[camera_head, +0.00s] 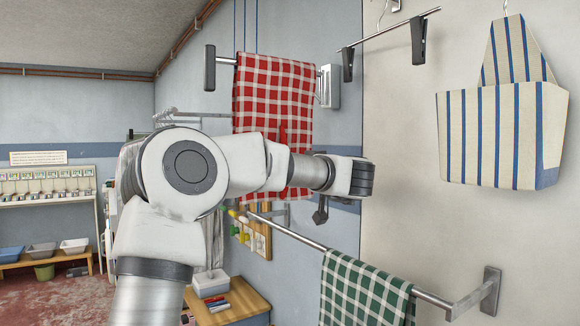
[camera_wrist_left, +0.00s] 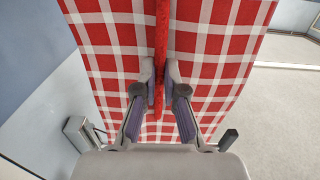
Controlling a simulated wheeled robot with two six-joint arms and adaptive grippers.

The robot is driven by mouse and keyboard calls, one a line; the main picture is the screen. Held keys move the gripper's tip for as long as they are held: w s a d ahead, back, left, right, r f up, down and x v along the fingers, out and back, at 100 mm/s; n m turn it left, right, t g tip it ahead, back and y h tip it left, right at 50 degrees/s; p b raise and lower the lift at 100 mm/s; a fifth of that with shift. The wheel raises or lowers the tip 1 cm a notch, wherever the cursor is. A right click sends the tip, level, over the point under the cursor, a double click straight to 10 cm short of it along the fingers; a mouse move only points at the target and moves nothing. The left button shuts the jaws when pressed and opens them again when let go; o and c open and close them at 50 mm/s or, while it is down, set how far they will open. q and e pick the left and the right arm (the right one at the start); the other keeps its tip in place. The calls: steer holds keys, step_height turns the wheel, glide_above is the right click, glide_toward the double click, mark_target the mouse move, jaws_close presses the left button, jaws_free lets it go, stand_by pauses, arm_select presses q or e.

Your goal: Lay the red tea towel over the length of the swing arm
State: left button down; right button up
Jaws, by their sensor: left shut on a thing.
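The red-and-white checked tea towel (camera_head: 262,95) hangs over a short metal bar with a dark end cap (camera_head: 209,68) at its left and a metal wall bracket (camera_head: 331,86) at its right. My left arm crosses in front of its lower part. In the left wrist view the towel (camera_wrist_left: 215,55) fills the middle. My left gripper (camera_wrist_left: 160,85) is shut on a narrow upright red fold of it. In the head view the left fingertips are hidden. Which rod is the swing arm is not clear. My right gripper is not in view.
A green checked towel (camera_head: 365,292) hangs on a lower wall rail (camera_head: 285,228). A rail with dark clips (camera_head: 418,40) is above right, beside a blue-striped apron (camera_head: 505,125). Thin grey rods (camera_head: 195,115) show behind my arm. A small wooden table (camera_head: 235,304) stands below.

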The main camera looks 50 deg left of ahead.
arm_select(q)
steer(key=shift+f, duration=0.55)
steer(key=shift+f, duration=0.3)
steer(key=c, duration=1.2)
jaws_free()
steer(key=d, duration=1.2)
steer(key=shift+s, duration=0.4)
